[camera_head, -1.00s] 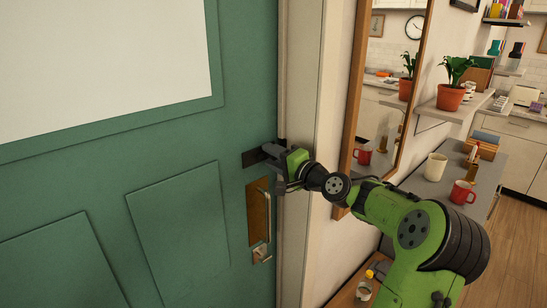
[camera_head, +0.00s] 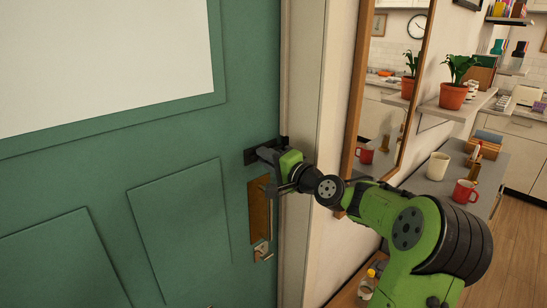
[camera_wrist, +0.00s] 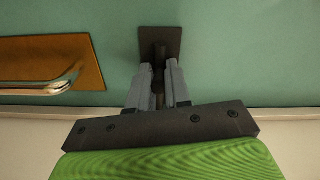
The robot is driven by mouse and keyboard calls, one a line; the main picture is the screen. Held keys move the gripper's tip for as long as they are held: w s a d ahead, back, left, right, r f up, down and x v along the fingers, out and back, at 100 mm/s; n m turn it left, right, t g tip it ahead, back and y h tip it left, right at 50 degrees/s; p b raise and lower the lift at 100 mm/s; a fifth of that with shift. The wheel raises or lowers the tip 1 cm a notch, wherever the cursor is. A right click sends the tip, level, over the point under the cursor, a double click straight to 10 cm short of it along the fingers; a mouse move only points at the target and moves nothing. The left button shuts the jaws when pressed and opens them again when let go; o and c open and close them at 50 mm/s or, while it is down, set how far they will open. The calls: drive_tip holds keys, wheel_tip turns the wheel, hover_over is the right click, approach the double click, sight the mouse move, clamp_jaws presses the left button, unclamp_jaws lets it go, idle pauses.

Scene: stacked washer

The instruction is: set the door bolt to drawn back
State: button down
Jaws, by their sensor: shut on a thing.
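The door bolt is a dark bolt on a dark backplate (camera_head: 250,157) on the green door (camera_head: 175,215), close to its right edge. It sits above the brass handle plate (camera_head: 258,222). In the wrist view the backplate (camera_wrist: 160,38) is at the top middle, with a dark bolt part (camera_wrist: 158,76) running down between the fingers. My gripper (camera_head: 268,155) is at the bolt. In the wrist view my gripper (camera_wrist: 158,88) has its two grey fingers closed on the bolt's dark part. The fingers partly hide the bolt, so its exact position is hard to tell.
A door handle (camera_head: 267,210) stands out just below my gripper, with a small lock fitting (camera_head: 262,252) under it. The white door frame (camera_head: 300,100) and a mirror (camera_head: 390,90) are to the right. A counter (camera_head: 435,185) with mugs stands further right.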

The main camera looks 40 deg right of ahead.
drive_tip(key=shift+a+f, duration=0.1)
drive_tip(key=shift+a, duration=0.05)
drive_tip(key=c, duration=1.1)
unclamp_jaws()
drive_tip(key=shift+a, duration=0.1)
drive_tip(key=shift+s, duration=0.4)
drive_tip(key=s, duration=1.5)
drive_tip(key=shift+d, duration=0.25)
